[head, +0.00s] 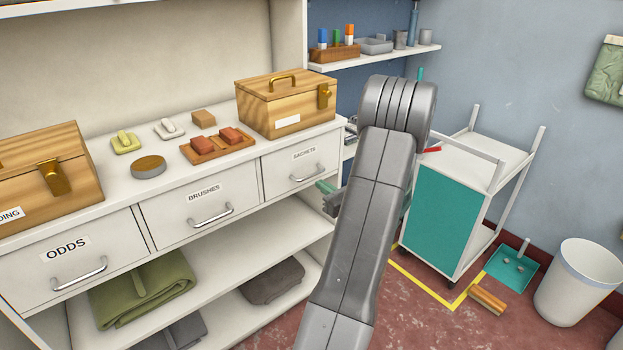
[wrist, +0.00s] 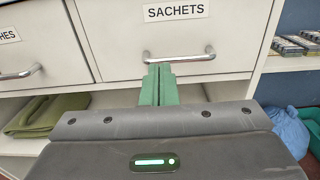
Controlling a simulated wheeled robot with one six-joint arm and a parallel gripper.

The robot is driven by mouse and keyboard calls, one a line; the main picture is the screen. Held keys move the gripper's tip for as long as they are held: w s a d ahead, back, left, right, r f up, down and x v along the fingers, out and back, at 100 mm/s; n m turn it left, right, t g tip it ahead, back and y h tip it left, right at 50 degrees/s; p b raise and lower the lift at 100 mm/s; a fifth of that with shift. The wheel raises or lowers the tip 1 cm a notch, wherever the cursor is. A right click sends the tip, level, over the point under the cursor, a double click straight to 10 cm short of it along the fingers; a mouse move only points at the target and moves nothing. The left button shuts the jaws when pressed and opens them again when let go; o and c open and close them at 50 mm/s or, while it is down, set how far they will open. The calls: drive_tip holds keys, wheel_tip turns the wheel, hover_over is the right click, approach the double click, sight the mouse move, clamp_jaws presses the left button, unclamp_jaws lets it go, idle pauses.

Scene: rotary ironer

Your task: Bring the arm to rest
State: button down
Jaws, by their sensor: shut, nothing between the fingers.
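My grey arm rises through the middle of the head view, in front of the right end of the white cabinet. My gripper (wrist: 159,84) has green fingers that are pressed together with nothing between them. In the wrist view the fingers point at the SACHETS drawer (wrist: 185,40), and their tips overlap its handle (wrist: 190,55) in the picture. I cannot tell whether they touch it. In the head view the green fingertips (head: 325,187) show left of my arm, near the closed SACHETS drawer (head: 301,165); the rest of the gripper is mostly hidden by my arm.
The ODDS drawer (head: 76,262) and BRUSHES drawer (head: 205,203) are closed. A wooden box (head: 285,110) stands on the cabinet top above the drawers. A trolley (head: 445,215) stands to the right, with a bin (head: 575,285) beyond. A wooden brush (head: 487,300) lies on the floor.

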sight(297, 168)
drive_tip(key=v, duration=0.4)
drive_tip(key=shift+d, duration=0.1)
drive_tip(key=x, duration=1.4)
drive_tip(key=shift+r, duration=0.1)
